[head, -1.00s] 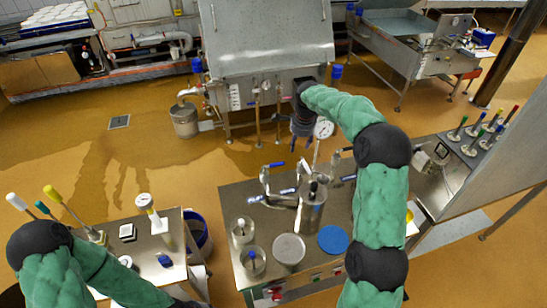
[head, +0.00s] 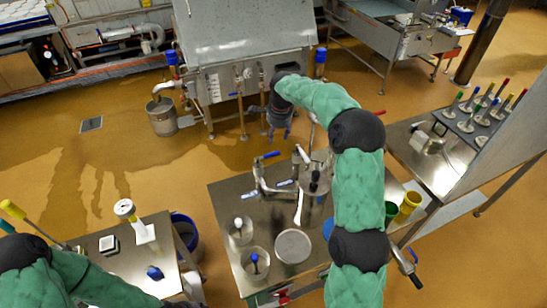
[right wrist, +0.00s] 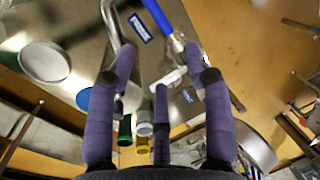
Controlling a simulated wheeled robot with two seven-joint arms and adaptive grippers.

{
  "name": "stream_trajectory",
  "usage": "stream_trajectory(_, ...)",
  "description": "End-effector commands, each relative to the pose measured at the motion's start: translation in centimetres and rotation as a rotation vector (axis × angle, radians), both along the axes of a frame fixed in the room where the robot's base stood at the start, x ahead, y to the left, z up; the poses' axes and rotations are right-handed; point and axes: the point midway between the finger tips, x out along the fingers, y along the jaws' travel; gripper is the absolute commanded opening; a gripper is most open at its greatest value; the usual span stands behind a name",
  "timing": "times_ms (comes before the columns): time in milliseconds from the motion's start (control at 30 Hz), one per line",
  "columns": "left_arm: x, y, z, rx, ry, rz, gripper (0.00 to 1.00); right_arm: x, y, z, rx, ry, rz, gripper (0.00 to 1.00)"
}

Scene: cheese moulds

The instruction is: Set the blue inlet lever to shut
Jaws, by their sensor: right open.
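The blue inlet lever (head: 267,155) sits on top of a bent metal pipe on the steel table (head: 222,200), its handle lying roughly level and pointing right. In the right wrist view the blue handle (right wrist: 158,16) runs diagonally beyond my fingertips, near a blue label plate (right wrist: 140,28). My right gripper (head: 280,130) points down just behind and above the lever; its purple fingers are open (right wrist: 160,62) and nothing is between them. Contact with the lever is not visible. My left arm is at the lower left; its gripper is out of frame.
A metal vessel with a white-handled lever (head: 302,153) stands right of the pipe. Glass jars (head: 255,262) and a round lid (head: 293,246) are in front. Green and yellow cups (head: 409,203) stand at the right. A steel vat (head: 245,30) stands behind, across open floor.

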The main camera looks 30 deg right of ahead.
Motion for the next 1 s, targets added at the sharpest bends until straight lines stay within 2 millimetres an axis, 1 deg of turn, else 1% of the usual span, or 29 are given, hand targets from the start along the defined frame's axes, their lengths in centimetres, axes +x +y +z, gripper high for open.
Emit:
stream_trajectory(33, 0.0, 0.0, -1.0, 0.000, 0.000, 0.000, 0.40, 0.0, 0.0, -0.9, 0.000, -0.001, 0.000, 0.51)
stream_trajectory(100, 0.0, 0.0, -1.3, 0.000, 0.000, 0.000, 0.40, 0.0, 0.0, -1.3, 0.000, -0.001, 0.000, 0.51)
stream_trajectory(233, 0.0, 0.0, -1.4, 0.000, 0.000, 0.000, 0.40, 0.1, 0.0, -1.9, 0.000, 0.000, 0.000, 0.51)
stream_trajectory(333, 0.0, 0.0, -1.5, 0.000, 0.000, 0.000, 0.40, 0.3, 0.0, -2.8, 0.000, 0.001, 0.000, 0.51)
stream_trajectory(700, 0.0, 0.0, -2.2, 0.000, 0.000, 0.000, 0.40, 1.5, -0.1, -9.1, 0.000, 0.001, -0.001, 0.51)
stream_trajectory(800, 0.0, 0.0, -2.3, 0.000, 0.000, 0.000, 0.40, 1.7, -0.1, -10.3, 0.000, 0.001, -0.001, 0.51)
stream_trajectory(1000, 0.0, 0.0, -2.4, 0.000, 0.000, 0.000, 0.40, 2.1, -0.1, -11.7, 0.000, -0.001, -0.001, 0.51)
